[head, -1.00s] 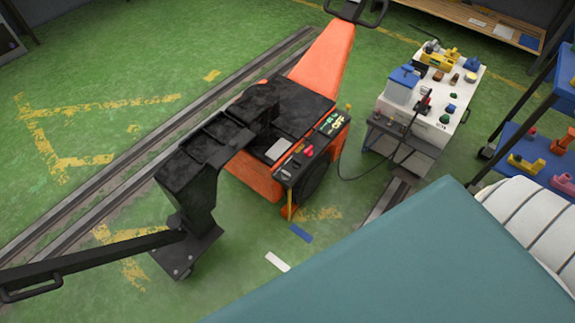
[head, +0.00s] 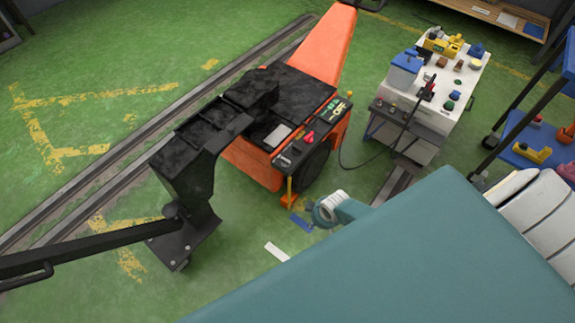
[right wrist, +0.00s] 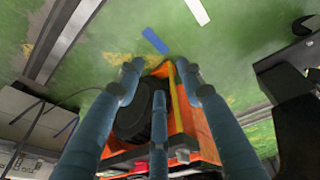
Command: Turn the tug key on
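The orange tug (head: 250,165) stands left of centre in the head view. Its black control panel (head: 300,150) carries a red control (head: 308,136) and green and yellow markings. The key itself is too small to tell apart. My right gripper (right wrist: 158,80) shows in the right wrist view with its blue fingers spread and empty. The tug's orange body (right wrist: 197,122) and dark wheel (right wrist: 132,118) lie beyond the fingers, apparently upside down. A small red part (right wrist: 140,166) shows low between them, partly hidden. My left gripper is in neither view.
A white workbench (head: 440,115) with several small items stands right of the tug, linked by a black cable (head: 362,165). A black coupling arm (head: 185,180) extends from the tug's left. Rails (head: 110,160) cross the green floor. A blue shelf cart (head: 545,135) is at right.

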